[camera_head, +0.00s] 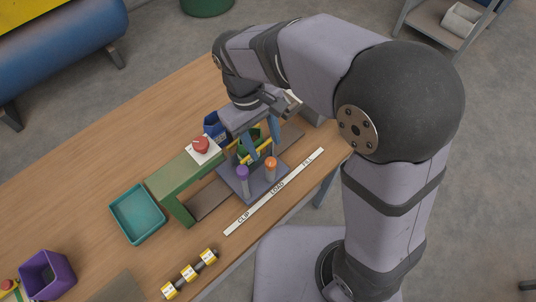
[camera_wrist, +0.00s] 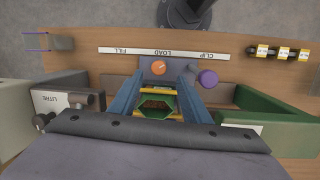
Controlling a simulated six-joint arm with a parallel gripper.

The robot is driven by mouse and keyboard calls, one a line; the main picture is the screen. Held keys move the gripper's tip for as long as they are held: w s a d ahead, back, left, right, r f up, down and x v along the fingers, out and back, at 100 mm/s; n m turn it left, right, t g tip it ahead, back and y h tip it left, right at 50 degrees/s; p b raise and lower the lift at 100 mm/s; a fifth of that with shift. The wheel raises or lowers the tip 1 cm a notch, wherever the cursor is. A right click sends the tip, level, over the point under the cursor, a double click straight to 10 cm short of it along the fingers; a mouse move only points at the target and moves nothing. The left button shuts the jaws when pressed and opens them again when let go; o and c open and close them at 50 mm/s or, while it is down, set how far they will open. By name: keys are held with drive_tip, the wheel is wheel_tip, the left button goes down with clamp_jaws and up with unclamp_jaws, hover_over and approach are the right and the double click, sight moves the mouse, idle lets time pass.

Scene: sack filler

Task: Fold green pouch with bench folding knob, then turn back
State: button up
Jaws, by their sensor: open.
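The green pouch (camera_head: 248,139) stands open-mouthed in a frame with yellow bars (camera_wrist: 158,91) on a grey bench plate. In the wrist view the pouch (camera_wrist: 156,107) shows a hexagonal open top. An orange knob (camera_head: 271,163) and a purple knob (camera_head: 242,173) stand on the plate's near side; the wrist view also shows the orange knob (camera_wrist: 158,68) and the purple knob (camera_wrist: 208,78). I cannot tell which one folds. My gripper (camera_wrist: 161,84) is open, its blue fingers apart on either side of the pouch and frame, seemingly empty. Contact with the pouch cannot be told.
A green housing (camera_head: 170,187) with a red button (camera_head: 201,145) stands left of the plate. A teal tray (camera_head: 138,216), a purple bin (camera_head: 47,273) and several yellow-labelled pieces (camera_head: 189,273) are farther left. A CLIP-LOAD-FILL strip (camera_head: 275,191) runs along the front.

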sight(271, 161)
drive_tip(key=n+h, duration=0.1)
drive_tip(key=n, duration=0.1)
drive_tip(key=a+n, duration=0.1)
drive_tip(key=n, duration=0.2)
drive_tip(key=n+h, duration=0.1)
drive_tip(key=n, duration=0.2)
drive_tip(key=shift+w+a+f+h, duration=0.1)
drive_tip(key=shift+w+a+h, duration=0.05)
drive_tip(key=shift+a+h, duration=0.2)
drive_tip(key=shift+f, duration=0.1)
drive_tip(key=shift+p+x, duration=0.8)
drive_tip(key=shift+x, duration=2.75)
drive_tip(key=c, duration=1)
drive_tip(key=shift+c, duration=0.2)
